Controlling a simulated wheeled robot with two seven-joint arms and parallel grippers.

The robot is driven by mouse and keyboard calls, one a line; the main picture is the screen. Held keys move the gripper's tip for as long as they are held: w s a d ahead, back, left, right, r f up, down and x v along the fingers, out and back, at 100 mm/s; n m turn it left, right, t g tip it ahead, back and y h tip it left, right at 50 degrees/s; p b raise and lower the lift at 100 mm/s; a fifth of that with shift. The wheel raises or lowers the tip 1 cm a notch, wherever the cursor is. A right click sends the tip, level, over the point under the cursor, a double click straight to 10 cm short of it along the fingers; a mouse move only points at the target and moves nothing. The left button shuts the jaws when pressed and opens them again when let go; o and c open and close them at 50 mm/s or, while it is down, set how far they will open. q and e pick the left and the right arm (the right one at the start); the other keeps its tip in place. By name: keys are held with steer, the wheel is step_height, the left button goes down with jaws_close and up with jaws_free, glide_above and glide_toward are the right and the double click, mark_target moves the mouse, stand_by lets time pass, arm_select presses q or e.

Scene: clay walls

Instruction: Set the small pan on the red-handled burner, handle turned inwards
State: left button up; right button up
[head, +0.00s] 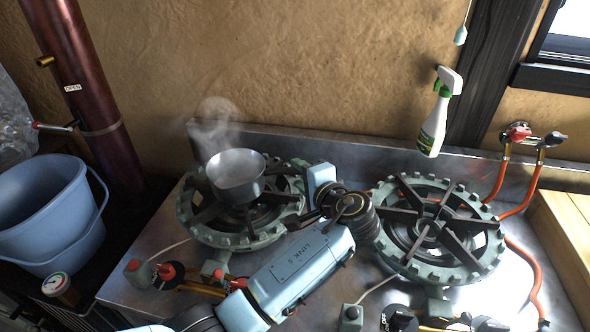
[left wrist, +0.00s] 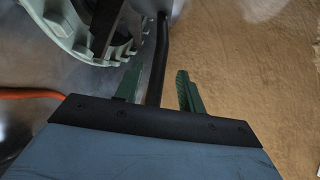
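The small grey pan (head: 236,172) is over the middle of the left burner (head: 200,228) and looks upright and resting on it, with steam above. A red tap handle (head: 166,271) is in front of this burner. In the left wrist view the pan's dark handle (left wrist: 161,50) runs between the two green fingers of my left gripper (left wrist: 158,72). A gap shows beside the handle, so the gripper looks open around it. In the head view my left gripper is right of the pan, between the burners, and its fingers are mostly hidden. My right gripper is out of view.
The right burner (head: 478,262) is bare, with a black knob (head: 398,319) in front. A spray bottle (head: 437,115) is by the wall. A blue bucket (head: 50,215) is at the left. Orange hoses (head: 520,205) run at the right.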

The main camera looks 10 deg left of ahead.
arm_select(q)
steer(key=v, duration=0.8)
steer(key=shift+s+d+p, duration=0.15)
steer(key=shift+s+p, duration=0.1)
steer(key=shift+p, duration=0.1)
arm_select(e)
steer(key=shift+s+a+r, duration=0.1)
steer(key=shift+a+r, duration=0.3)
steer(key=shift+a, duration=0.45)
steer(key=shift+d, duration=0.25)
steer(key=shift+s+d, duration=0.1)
